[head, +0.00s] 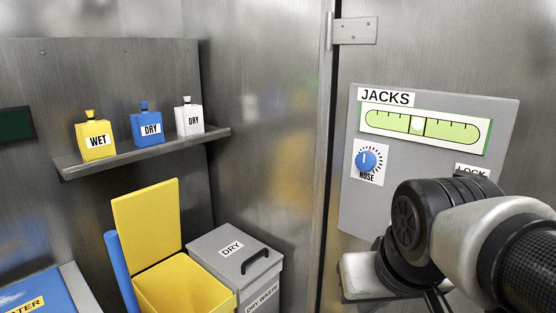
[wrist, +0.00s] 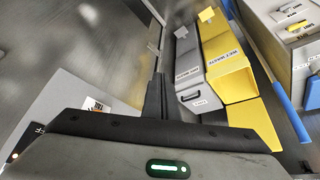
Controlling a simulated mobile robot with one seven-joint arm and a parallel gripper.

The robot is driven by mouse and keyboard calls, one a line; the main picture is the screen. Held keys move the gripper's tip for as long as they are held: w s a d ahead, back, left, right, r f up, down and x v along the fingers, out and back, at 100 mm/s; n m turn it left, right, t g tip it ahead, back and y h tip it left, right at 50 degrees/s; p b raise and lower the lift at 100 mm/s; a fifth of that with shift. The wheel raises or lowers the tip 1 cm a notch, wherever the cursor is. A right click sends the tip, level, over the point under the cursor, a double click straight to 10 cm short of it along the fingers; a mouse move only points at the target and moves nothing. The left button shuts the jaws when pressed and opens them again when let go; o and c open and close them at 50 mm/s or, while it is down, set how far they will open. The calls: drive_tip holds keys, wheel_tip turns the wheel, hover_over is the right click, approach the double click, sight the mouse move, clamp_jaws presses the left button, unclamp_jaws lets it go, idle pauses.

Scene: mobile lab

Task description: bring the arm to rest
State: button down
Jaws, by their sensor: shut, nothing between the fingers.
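My gripper (wrist: 157,82) shows in the wrist view with its dark fingers together and nothing between them. It points toward the grey wall and the bins, apart from both. In the head view my arm is at the lower right, in front of the grey JACKS panel (head: 350,190). The arm hides the panel's lower right part and most of the LOCK label (head: 472,170). My fingertips cannot be made out in the head view.
An open yellow bin (head: 190,285) and a shut grey DRY bin (head: 262,262) stand below a wall shelf (head: 150,155).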

drive_tip(key=s+r+p, duration=0.3)
drive_tip(key=r+p, duration=1.8)
